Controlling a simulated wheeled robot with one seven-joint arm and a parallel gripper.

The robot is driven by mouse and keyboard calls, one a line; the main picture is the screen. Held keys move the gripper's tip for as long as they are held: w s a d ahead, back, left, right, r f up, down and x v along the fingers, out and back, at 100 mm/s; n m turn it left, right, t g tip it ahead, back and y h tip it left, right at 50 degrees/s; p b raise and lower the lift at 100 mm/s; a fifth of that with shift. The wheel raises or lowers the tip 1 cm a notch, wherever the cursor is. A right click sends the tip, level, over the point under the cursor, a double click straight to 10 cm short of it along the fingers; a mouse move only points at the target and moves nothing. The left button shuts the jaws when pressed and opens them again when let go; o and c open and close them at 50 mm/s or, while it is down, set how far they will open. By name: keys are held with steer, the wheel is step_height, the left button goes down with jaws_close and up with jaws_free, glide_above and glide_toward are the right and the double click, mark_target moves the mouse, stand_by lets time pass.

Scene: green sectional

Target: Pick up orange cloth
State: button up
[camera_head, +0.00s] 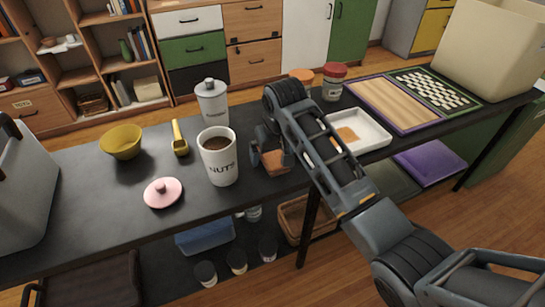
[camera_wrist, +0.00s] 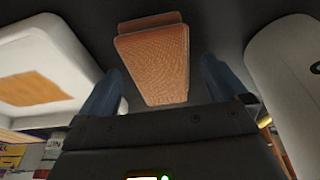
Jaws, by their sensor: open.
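The orange cloth (camera_head: 276,163) lies as a small folded block on the black table, right of the white NUTS canister. In the wrist view the cloth (camera_wrist: 155,60) shows a woven, brown-orange face and a folded far edge. My gripper (camera_head: 270,152) is low over the table at the cloth, partly hiding it in the head view. In the wrist view my gripper (camera_wrist: 162,78) is open, with one finger on each side of the cloth's near part. I cannot tell whether the fingers touch it.
The NUTS canister (camera_head: 218,157) stands close left of my gripper. A white tray (camera_head: 372,143) with a flat orange-brown patch lies close right. Jars (camera_head: 333,82) stand behind. A pink lid (camera_head: 163,193), yellow scoop (camera_head: 180,139) and yellow bowl (camera_head: 121,142) are further left.

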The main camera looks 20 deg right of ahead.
mark_target(275, 154)
steer(key=shift+c, duration=0.2)
steer(key=c, duration=1.1)
steer(key=r, duration=0.4)
steer(key=shift+d+r, duration=0.25)
steer(key=shift+r, duration=0.1)
steer(key=s+d+r, duration=0.1)
steer(key=d+r, duration=0.1)
steer(key=d, duration=0.1)
steer(key=s+d+r, duration=0.1)
steer(key=d+r, duration=0.1)
steer(key=d, duration=0.2)
steer(key=s+d+r, duration=0.1)
steer(key=d+r, duration=0.1)
steer(key=d, duration=0.1)
steer(key=shift+s+d+r, duration=0.1)
steer(key=shift+d+r, duration=0.1)
steer(key=shift+d, duration=0.15)
